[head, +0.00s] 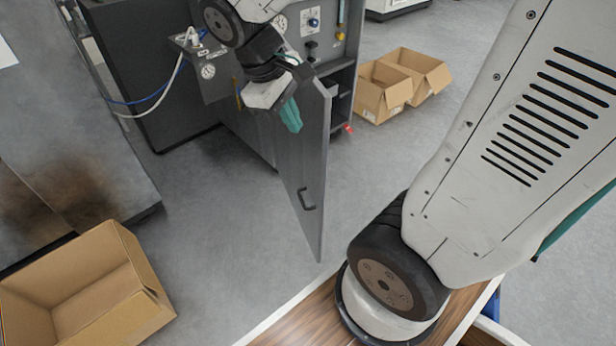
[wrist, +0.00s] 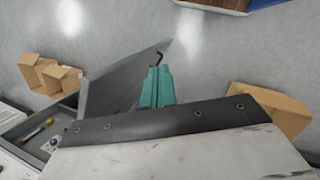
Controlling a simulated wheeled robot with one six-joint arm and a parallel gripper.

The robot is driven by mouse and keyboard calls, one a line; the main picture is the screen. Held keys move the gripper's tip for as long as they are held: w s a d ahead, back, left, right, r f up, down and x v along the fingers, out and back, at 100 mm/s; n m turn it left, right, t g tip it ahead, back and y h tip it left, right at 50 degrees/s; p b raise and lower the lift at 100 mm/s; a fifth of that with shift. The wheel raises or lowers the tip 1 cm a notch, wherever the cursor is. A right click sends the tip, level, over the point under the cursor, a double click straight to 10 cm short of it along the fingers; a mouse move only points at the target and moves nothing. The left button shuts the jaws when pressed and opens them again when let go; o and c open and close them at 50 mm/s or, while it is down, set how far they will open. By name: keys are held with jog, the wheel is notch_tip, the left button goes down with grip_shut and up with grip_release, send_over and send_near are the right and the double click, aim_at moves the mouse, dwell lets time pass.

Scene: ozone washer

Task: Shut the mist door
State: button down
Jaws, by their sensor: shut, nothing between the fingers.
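The mist door (head: 312,150) is a flat grey panel standing open, swung out from the grey cabinet (head: 343,85). Its dark handle (head: 306,198) is on the left face, toward the end nearest me. The cabinet opening with shelves shows to the right of the door. My gripper (head: 291,117) has teal fingers, shut and empty, at the left face of the door, near its upper part. In the wrist view the shut fingers (wrist: 157,88) overlap the grey door (wrist: 120,78). I cannot tell if they touch it.
Open cardboard boxes (head: 385,92) stand on the floor right of the cabinet. Another box (head: 85,290) is at the lower left. Grey floor is clear left of the door.

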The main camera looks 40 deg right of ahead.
jog(key=w+d+f+n+g+h, duration=0.1)
jog(key=w+f+n+h, duration=0.3)
jog(key=w+f, duration=0.6)
jog(key=n+h, duration=0.1)
jog(key=n, duration=0.5)
send_near(316, 181)
jog(key=shift+x, duration=3)
jog(key=shift+f, duration=0.1)
